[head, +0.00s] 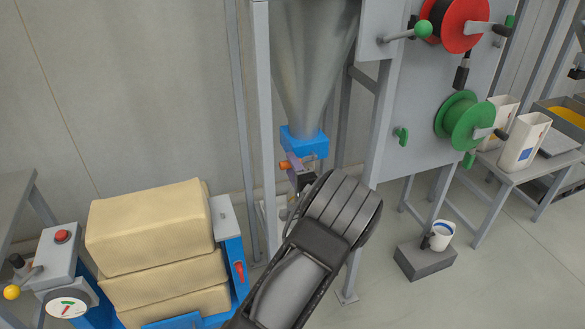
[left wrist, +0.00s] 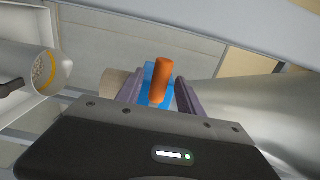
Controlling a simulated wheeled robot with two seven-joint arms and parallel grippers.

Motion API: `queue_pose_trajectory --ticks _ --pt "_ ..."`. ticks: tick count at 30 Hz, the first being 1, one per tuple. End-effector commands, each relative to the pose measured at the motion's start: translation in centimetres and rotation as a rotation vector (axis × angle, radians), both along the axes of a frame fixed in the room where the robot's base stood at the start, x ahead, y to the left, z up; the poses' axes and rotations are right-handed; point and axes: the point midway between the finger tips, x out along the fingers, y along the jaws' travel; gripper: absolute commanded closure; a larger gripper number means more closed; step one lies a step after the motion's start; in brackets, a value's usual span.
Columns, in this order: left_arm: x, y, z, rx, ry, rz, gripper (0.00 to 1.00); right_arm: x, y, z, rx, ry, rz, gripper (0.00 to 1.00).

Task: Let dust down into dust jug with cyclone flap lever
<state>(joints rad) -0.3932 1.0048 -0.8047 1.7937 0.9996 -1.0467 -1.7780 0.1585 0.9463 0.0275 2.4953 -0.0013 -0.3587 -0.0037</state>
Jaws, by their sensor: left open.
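The cyclone (head: 312,70) is a grey metal cone. A blue flap housing (head: 303,143) sits at its lower end. The flap lever has an orange handle (head: 285,165) sticking out to the left of the housing. My left gripper (head: 300,180) is just below and beside the handle, partly hidden by my arm. In the left wrist view the orange handle (left wrist: 161,80) appears between the two open fingers (left wrist: 160,98), with blue behind it. I cannot tell whether the fingers touch it. I cannot identify the dust jug for sure; the area below the cyclone is mostly covered by my arm.
Stacked tan sacks (head: 150,228) stand at the left by a dial box (head: 66,304). A panel with a red reel (head: 458,22) and a green reel (head: 464,121) is at the right. A white pot (head: 441,235) stands beyond a grey block (head: 424,262). Cyclone frame posts flank my arm.

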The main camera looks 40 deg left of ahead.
Motion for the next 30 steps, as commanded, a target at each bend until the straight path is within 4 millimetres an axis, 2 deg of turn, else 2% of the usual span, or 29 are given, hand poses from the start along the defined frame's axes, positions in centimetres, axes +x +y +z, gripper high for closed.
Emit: queue_pose_trajectory --ticks 8,24,30 --pt "0.1 0.1 0.0 0.001 0.001 -0.001 0.56 0.0 0.0 0.0 0.0 0.0 0.0 0.64" --pt "0.08 0.09 -0.01 -0.001 0.001 -0.001 1.0 0.0 0.0 0.0 0.0 0.0 0.0 0.64" --pt "0.08 0.08 -0.02 -0.001 0.001 -0.001 1.0 0.0 0.0 0.0 0.0 0.0 0.0 0.64"
